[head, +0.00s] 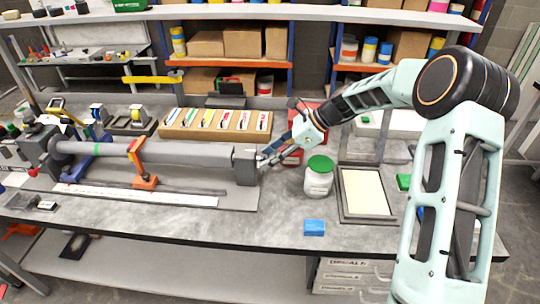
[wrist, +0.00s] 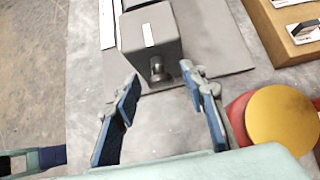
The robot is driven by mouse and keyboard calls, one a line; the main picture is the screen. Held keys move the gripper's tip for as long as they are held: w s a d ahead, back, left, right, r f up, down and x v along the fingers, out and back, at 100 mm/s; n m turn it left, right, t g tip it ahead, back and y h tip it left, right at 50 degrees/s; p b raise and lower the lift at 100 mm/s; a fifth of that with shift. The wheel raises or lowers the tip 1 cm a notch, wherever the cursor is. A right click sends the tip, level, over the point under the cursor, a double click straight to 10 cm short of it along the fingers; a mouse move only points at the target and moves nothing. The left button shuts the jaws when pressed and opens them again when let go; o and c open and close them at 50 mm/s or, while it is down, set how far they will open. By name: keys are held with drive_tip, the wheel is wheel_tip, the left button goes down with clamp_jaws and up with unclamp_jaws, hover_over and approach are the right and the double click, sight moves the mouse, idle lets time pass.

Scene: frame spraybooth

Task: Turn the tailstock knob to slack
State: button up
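The tailstock is a dark grey block (head: 246,168) at the right end of the long grey bar on the bench. In the wrist view the block (wrist: 150,48) has a white mark on top. The tailstock knob (wrist: 158,71) is a small dark knob on the block's end face, facing my gripper. My gripper (wrist: 160,82) is open, with its blue-padded fingertips on either side of the knob's line and gaps visible on both sides. I see no contact. In the head view my gripper (head: 267,160) is just right of the block and hides the knob.
A jar with a green lid (head: 318,180) and a framed tray (head: 343,205) stand to the right. A wooden rack (head: 175,131) lies behind the bar. An orange rest (head: 137,160) stands at the bar. A blue block (head: 314,227) lies near the front edge, with clear bench around it.

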clamp_jaws()
